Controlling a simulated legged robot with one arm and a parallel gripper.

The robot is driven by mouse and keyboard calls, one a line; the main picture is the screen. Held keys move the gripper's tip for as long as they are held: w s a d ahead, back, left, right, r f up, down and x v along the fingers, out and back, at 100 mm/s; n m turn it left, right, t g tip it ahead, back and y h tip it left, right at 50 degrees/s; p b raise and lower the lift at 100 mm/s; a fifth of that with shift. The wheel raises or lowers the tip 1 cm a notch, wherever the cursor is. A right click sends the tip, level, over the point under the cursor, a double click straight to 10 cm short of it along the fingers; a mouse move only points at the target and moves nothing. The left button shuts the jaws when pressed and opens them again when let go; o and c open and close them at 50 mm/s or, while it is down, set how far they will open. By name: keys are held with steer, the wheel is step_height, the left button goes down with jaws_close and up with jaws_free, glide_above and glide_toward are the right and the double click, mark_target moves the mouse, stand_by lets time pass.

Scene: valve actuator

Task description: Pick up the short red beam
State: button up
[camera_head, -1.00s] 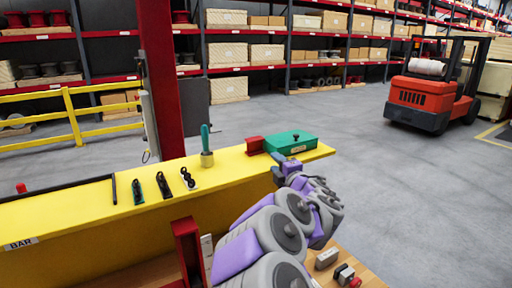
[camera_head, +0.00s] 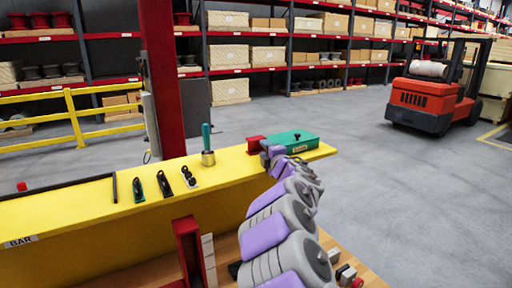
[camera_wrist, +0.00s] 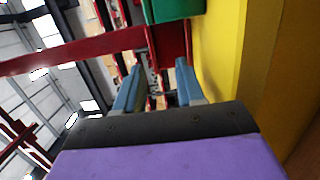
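The short red beam (camera_head: 255,144) sits on the yellow bench top, just left of the green box. In the wrist view a red block (camera_wrist: 174,42), which looks like this beam, is just beyond my fingertips. My gripper (camera_head: 271,153) is at the front right of the beam in the head view. In the wrist view my gripper (camera_wrist: 157,78) is open, with two blue fingers apart and nothing clearly held between them. Whether a finger touches the beam cannot be told.
The green box (camera_head: 290,141) stands close to the beam's right; it also shows in the wrist view (camera_wrist: 172,10). A teal-handled tool (camera_head: 207,146) and several dark tools stand or lie further left on the yellow bench (camera_head: 90,209). A red post (camera_head: 163,80) rises behind.

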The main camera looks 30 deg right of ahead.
mark_target(256, 145)
steer(key=shift+w+r, duration=0.35)
steer(key=shift+r, duration=0.1)
steer(key=w, duration=0.2)
steer(key=shift+w+d+f, duration=0.15)
steer(key=shift+w+d, duration=0.05)
steer(key=shift+w, duration=0.1)
steer(key=shift+w+d, duration=0.4)
steer(key=shift+w, duration=0.2)
steer(key=shift+w+d, duration=0.15)
steer(key=shift+w, duration=0.2)
steer(key=shift+a, duration=0.25)
steer(key=shift+c, duration=0.4)
steer(key=shift+d, duration=0.1)
jaws_close()
steer(key=shift+s, duration=0.1)
